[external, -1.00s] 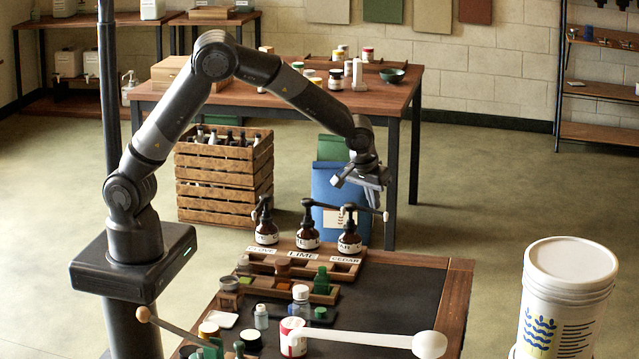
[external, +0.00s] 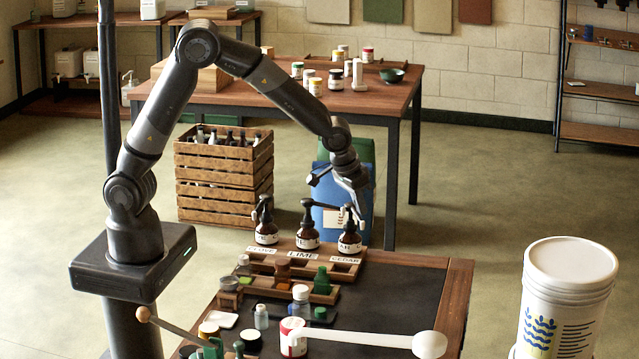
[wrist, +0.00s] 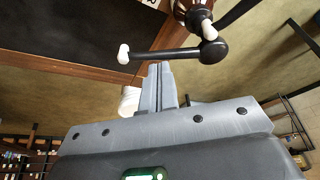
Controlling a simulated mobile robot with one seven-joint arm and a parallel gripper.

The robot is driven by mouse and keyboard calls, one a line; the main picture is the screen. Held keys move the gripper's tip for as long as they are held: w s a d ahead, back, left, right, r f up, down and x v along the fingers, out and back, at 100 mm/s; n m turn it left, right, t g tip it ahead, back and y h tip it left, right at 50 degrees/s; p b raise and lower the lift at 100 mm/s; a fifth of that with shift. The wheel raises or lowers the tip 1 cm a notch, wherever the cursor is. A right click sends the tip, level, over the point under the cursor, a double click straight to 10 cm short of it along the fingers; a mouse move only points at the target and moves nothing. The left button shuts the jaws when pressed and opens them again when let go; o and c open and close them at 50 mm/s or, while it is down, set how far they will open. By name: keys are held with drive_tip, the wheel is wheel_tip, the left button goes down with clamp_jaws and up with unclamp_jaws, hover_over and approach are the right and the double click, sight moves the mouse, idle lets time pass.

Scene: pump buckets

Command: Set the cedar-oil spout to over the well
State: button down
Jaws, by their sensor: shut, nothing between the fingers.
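The cedar-oil bottle (external: 349,243) is a brown pump bottle, the rightmost of three in a wooden rack (external: 309,256) labelled CLOVE, LIME and CEDAR. Small wells lie along the rack's front. The cedar spout is partly hidden in the external view. In the wrist view the black spout (wrist: 165,55) points left from the pump head, with a white tip (wrist: 124,54). My gripper (wrist: 160,68) is shut and empty; its fingertips are right beside the spout's arm, and I cannot tell if they touch. In the external view my gripper (external: 360,208) is just above right of the bottle.
The lime bottle (external: 307,235) and clove bottle (external: 266,231) stand close on the left. Small jars and bottles crowd the table's front left. The dark mat (external: 400,290) is mostly clear at right. A white bucket (external: 567,310) stands at right.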

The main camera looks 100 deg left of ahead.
sight(356, 213)
drive_tip(key=shift+s+d, duration=0.3)
drive_tip(key=shift+s, duration=0.3)
drive_tip(key=shift+a, duration=0.15)
drive_tip(key=shift+a, duration=0.65)
drive_tip(key=shift+w, duration=0.1)
wheel_tip(356, 213, up, 12)
drive_tip(key=shift+f, duration=0.2)
idle(0.4)
